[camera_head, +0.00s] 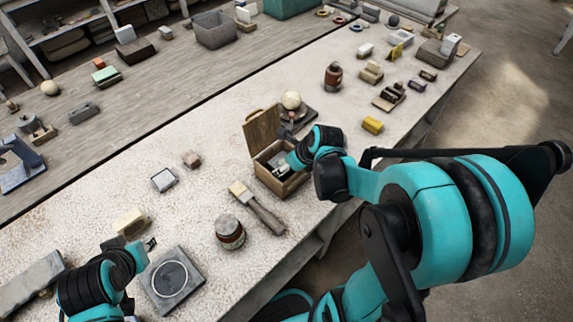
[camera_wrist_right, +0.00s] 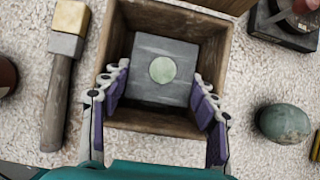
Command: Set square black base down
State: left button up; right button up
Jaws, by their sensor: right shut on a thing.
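The square black base (camera_wrist_right: 148,95) looks dark grey, with a pale green round spot on its top. It lies between the fingers of my right gripper (camera_wrist_right: 163,97), which is shut on it. In the right wrist view it appears within the walls of the open wooden box (camera_wrist_right: 125,40); whether it touches the box floor I cannot tell. In the head view my right gripper (camera_head: 282,167) reaches into the wooden box (camera_head: 276,184), and the base is mostly hidden. My left gripper (camera_head: 134,243) is open and empty near a cream block (camera_head: 129,221).
The box lid (camera_head: 262,128) stands raised at its back. A wooden-handled brush (camera_head: 262,212) and a jar (camera_head: 229,232) are in front. A pale sphere (camera_head: 291,99) is behind the box. A grey plate with a ring (camera_head: 173,279) lies near the left gripper.

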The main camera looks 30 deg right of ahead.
jog(key=shift+f+b, duration=1)
jog(key=shift+f, duration=0.15)
jog(key=o, duration=1.7)
jog(key=shift+r, duration=0.2)
jog(key=shift+r+p, duration=1.8)
jog(key=shift+r, duration=0.1)
